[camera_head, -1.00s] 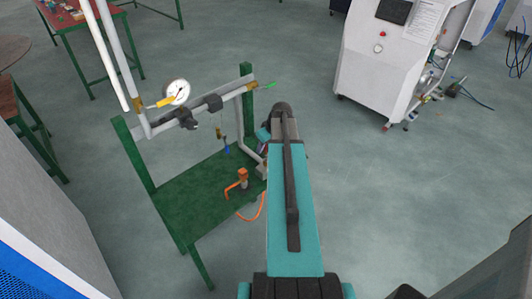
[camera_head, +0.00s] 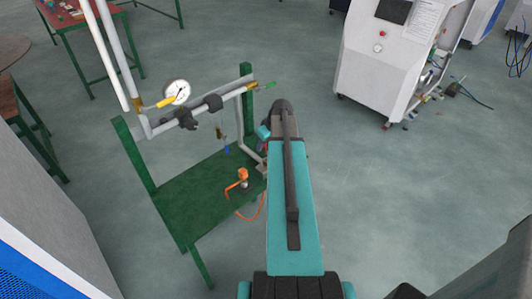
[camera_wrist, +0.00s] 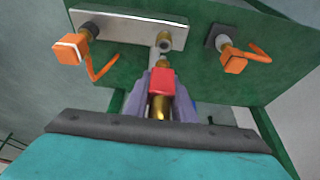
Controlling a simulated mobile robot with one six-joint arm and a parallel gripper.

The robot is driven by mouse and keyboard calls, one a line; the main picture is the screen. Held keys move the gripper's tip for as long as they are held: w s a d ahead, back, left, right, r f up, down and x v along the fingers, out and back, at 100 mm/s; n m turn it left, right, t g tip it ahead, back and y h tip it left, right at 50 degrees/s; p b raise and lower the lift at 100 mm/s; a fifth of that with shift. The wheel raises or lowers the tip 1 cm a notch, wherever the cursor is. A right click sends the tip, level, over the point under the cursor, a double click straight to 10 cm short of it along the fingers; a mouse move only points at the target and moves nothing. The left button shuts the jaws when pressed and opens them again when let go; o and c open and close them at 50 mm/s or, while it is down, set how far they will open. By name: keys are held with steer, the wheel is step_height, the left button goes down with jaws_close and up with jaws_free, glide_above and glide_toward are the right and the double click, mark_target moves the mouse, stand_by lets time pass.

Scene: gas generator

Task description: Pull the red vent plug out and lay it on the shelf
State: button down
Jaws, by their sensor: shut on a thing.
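The red vent plug (camera_wrist: 161,80) is in the middle of the wrist view, between the purple fingers of my gripper (camera_wrist: 160,92), which is shut on it. Brass shows beyond the red part and on its near side. I cannot tell whether the plug is still seated in a fitting. The green shelf (camera_head: 190,205) is the low panel of the pipe stand in the head view. My arm hides most of the gripper and the plug there.
An orange-topped valve (camera_head: 242,176) with an orange hose stands on the shelf. Pipes with a pressure gauge (camera_head: 177,91) cross above it. In the wrist view, orange-handled fittings (camera_wrist: 67,50) and (camera_wrist: 235,60) flank the plug. The left part of the shelf is bare.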

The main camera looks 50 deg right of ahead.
steer(key=shift+r+p, duration=0.5)
steer(key=shift+r, duration=0.75)
stand_by(0.4)
